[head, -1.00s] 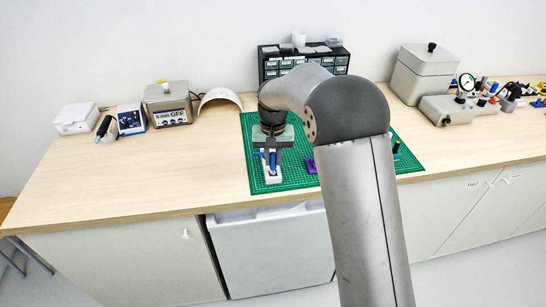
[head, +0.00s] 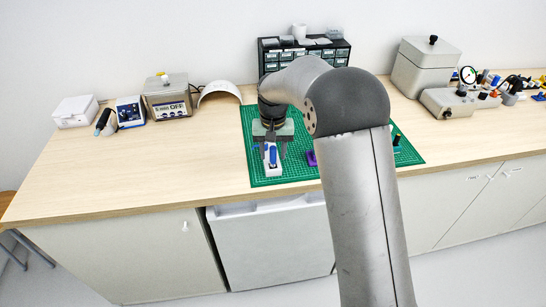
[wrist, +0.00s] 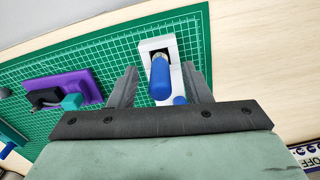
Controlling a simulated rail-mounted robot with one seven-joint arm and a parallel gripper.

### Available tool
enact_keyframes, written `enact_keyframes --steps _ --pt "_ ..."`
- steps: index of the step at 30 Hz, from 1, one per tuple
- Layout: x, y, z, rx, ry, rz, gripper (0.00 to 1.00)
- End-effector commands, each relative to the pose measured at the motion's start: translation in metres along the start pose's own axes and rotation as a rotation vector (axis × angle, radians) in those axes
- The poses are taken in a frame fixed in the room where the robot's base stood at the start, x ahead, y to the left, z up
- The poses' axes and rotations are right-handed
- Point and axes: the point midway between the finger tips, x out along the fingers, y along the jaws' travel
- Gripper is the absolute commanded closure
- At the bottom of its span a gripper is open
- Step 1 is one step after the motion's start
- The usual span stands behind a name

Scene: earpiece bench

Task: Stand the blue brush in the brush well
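The blue brush (wrist: 160,80) stands with its metal collar toward the dark opening of a white block (wrist: 174,52), the brush well, and its handle end toward the wrist camera. Whether its tip touches the bottom is hidden. In the head view the brush (head: 272,154) shows as a blue spot above the white block (head: 269,171) on the mat. My gripper (wrist: 160,84) is open. Its two fingers are spread on either side of the handle, with visible gaps to it. Another small blue part (wrist: 180,100) shows at the block's near end.
A purple holder (wrist: 65,90) with a teal piece and a dark item stands beside the block on the green mat (head: 400,158). A drawer cabinet (head: 304,60) stands behind. Instruments line the bench's back left; the front left bench is clear.

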Motion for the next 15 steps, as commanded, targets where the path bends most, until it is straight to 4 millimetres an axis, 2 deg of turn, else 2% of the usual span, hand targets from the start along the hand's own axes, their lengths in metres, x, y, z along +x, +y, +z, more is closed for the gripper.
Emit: enact_keyframes --steps 4,8,15 --pt "-0.005 0.0 -0.001 0.0 0.002 -0.001 0.56" --pt "-0.023 0.0 -0.001 0.0 0.004 -0.001 0.56" --pt "-0.081 0.0 -0.001 0.0 0.006 -0.001 0.56"
